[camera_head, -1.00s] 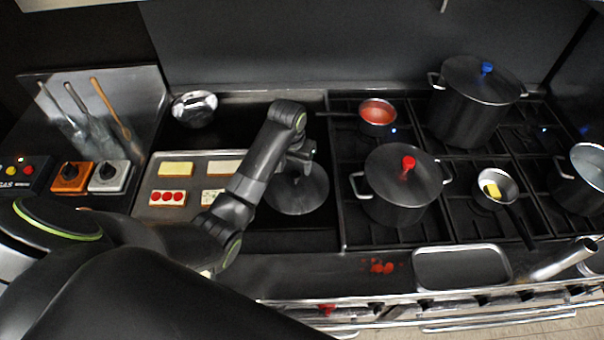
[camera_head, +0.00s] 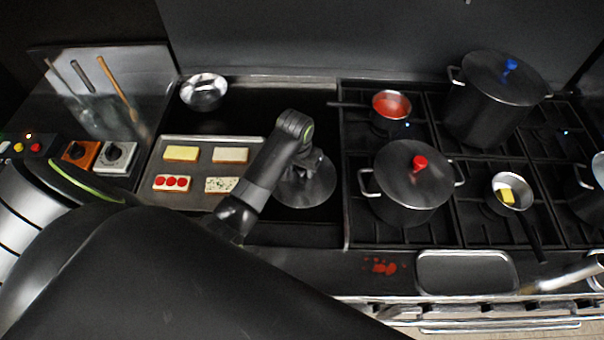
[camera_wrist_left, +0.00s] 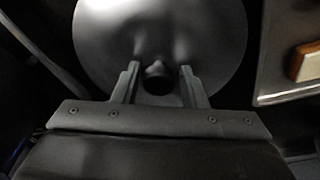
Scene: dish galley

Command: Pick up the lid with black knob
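The lid with black knob is a round grey metal disc (camera_head: 308,192) lying flat on the dark counter section between the tray and the burners. In the left wrist view the lid (camera_wrist_left: 215,30) fills the upper middle, and its dark knob (camera_wrist_left: 158,72) stands between my fingers. My left gripper (camera_wrist_left: 160,70) is open, with one finger on each side of the knob and a small gap showing on both sides. In the head view my left gripper (camera_head: 312,162) is over the lid and hides its knob. My right gripper is not in view.
A tray with bread slices (camera_head: 200,140) lies left of the lid. A pot with a red-knobbed lid (camera_head: 395,185) stands close on the right. A blue-knobbed pot (camera_head: 490,100), a saucepan of red sauce (camera_head: 391,104) and a small butter pan (camera_head: 500,182) are on the burners.

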